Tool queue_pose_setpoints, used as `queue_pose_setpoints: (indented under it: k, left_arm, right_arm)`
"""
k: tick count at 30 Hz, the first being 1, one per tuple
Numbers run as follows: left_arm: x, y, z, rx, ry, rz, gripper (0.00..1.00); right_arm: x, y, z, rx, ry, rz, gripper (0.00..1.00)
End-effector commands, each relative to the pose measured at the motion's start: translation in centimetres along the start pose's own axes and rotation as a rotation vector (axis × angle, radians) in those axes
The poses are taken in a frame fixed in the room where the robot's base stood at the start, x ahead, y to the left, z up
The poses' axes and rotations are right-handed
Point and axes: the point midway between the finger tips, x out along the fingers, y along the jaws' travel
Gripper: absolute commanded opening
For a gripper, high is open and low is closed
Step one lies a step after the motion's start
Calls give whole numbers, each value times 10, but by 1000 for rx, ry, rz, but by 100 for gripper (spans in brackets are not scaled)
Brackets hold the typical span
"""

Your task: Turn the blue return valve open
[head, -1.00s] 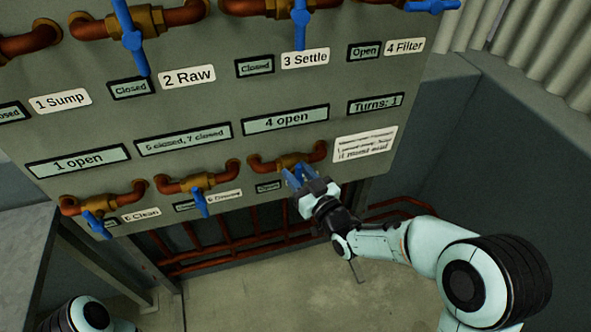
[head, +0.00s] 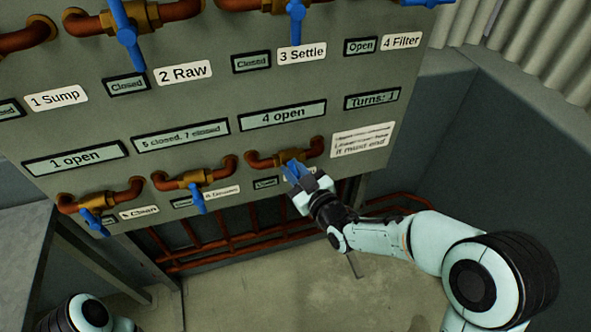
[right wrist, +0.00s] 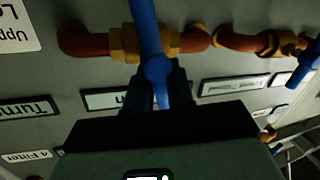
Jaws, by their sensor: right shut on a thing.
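The blue lever handle (head: 293,170) is on the rightmost valve of the panel's lower row, with a brass body (head: 288,158) on a copper pipe. My right gripper (head: 298,180) is shut on this handle from below and hides part of it and its name label. In the right wrist view, the handle (right wrist: 149,40) runs from the top edge down between the dark fingers (right wrist: 157,88), in front of the brass body (right wrist: 122,44). The small state plate (head: 264,183) below the valve is too small to read surely. My left gripper is out of view.
Other blue valve handles stick out nearby: one to the left (head: 197,198), one farther left (head: 95,223), and Settle (head: 296,25) above. The panel (head: 225,95) carries plates, including "4 open" (head: 283,115). A grey wall (head: 500,150) stands right. Floor below is clear.

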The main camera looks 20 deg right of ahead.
Motion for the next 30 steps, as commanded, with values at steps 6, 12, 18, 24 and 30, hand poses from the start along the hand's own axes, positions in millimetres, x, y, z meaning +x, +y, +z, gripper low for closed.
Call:
queue_pose_setpoints:
  k: [6,12,18,24,30]
  left_arm:
    - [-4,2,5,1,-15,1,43]
    - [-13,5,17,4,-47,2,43]
    - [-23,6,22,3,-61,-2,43]
    - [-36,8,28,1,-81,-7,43]
    - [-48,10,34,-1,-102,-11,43]
  right_arm:
    - [1,-5,-1,-197,-53,-2,0]
    - [2,-8,0,-380,-104,-2,0]
    - [3,-12,1,-564,-152,-3,0]
    - [4,-15,3,-749,-201,-2,0]
    - [5,-17,6,-928,-250,-2,0]
